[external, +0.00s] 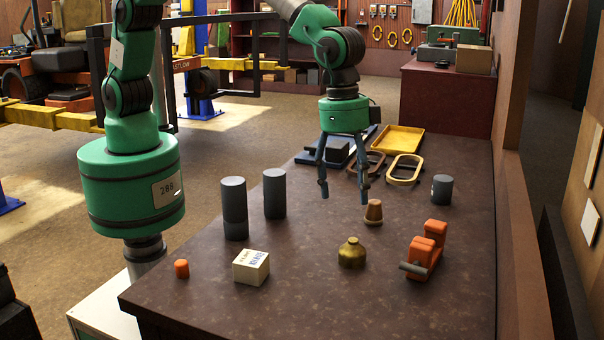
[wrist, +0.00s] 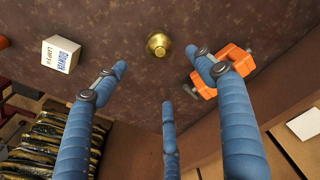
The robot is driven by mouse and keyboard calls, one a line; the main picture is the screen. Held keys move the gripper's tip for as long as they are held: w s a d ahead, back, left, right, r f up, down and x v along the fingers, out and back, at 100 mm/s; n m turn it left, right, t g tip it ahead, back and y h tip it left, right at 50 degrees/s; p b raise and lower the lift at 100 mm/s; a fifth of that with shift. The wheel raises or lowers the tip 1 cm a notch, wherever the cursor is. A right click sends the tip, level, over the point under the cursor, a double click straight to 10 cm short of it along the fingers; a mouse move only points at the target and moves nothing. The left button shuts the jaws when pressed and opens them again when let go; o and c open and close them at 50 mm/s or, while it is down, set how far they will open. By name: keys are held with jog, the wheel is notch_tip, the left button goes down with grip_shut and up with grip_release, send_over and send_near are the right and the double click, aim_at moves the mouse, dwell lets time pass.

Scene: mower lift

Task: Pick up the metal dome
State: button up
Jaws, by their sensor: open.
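The metal dome (external: 352,253) is a small brass-coloured dome with a short knob on top. It stands upright on the dark brown tabletop (external: 330,290), towards the front. My gripper (external: 344,193) is open and empty above the table, pointing down, behind the dome in the external view and apart from it. In the wrist view the dome (wrist: 158,45) shows whole near the top centre, beyond and between the spread blue fingers of my gripper (wrist: 160,66).
An orange clamp-like tool (external: 426,250) stands right of the dome, and a white labelled box (external: 251,267) left. A brown tapered cup (external: 373,211) is behind it. Dark cylinders (external: 234,208) stand at the left. A yellow tray (external: 398,141) lies at the back. A ledge (external: 520,250) borders the right.

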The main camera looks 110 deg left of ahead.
aim_at(353, 239)
jog(key=shift+w+d+f+b, duration=0.15)
jog(key=shift+f+b, duration=0.1)
jog(key=shift+f, duration=1.15)
jog(key=shift+w+a+f+b, duration=0.1)
jog(key=shift+w+f+b, duration=0.15)
jog(key=shift+f, duration=1.2)
jog(key=shift+w+d+f+b, duration=0.1)
jog(key=shift+f+b, duration=0.15)
jog(key=shift+f, duration=1.15)
jog(key=shift+f, duration=0.15)
jog(key=shift+w+f+b, duration=0.15)
jog(key=shift+f+b, duration=0.25)
jog(key=shift+f, duration=0.85)
jog(key=shift+w+f+b, duration=0.1)
jog(key=shift+f+b, duration=0.25)
jog(key=shift+f, duration=0.9)
jog(key=c, duration=1.4)
jog(key=shift+o, duration=0.2)
jog(key=shift+r, duration=0.15)
